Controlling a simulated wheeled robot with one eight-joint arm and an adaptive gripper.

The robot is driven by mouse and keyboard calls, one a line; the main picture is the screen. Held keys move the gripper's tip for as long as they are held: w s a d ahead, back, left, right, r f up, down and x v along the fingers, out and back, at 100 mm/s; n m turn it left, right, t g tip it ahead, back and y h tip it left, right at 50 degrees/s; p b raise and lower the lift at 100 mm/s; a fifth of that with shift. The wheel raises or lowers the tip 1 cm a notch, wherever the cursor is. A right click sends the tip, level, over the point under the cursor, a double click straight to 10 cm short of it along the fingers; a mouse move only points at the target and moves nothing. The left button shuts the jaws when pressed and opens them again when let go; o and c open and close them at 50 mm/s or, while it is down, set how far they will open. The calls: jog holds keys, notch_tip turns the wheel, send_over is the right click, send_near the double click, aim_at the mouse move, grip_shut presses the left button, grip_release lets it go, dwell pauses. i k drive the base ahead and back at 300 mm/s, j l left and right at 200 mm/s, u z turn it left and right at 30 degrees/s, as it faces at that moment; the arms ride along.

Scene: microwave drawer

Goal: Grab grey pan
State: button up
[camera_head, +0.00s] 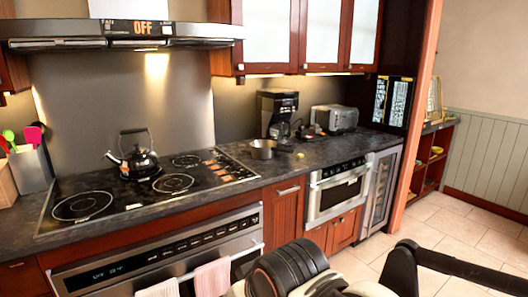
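A small grey pan (262,149) sits on the dark countertop to the right of the cooktop, in front of the coffee maker. It looks upright, and its handle seems to point right, toward a small yellow object (300,156). Parts of my arm show at the bottom right of the head view, well in front of the counter and apart from the pan. The fingers of my gripper do not show.
A black kettle (135,158) stands on the cooktop (110,192). A coffee maker (277,112) and a toaster (335,117) stand behind the pan. The drawer microwave (338,190) is below the counter. The tiled floor (450,232) at right is clear.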

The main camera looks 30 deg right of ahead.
aim_at(261, 150)
jog(key=z, duration=0.7)
jog(key=i+j+z, duration=0.2)
jog(key=i+z, duration=0.2)
jog(key=i+j+z, duration=0.75)
jog(key=i+j, duration=0.75)
jog(key=j, duration=0.15)
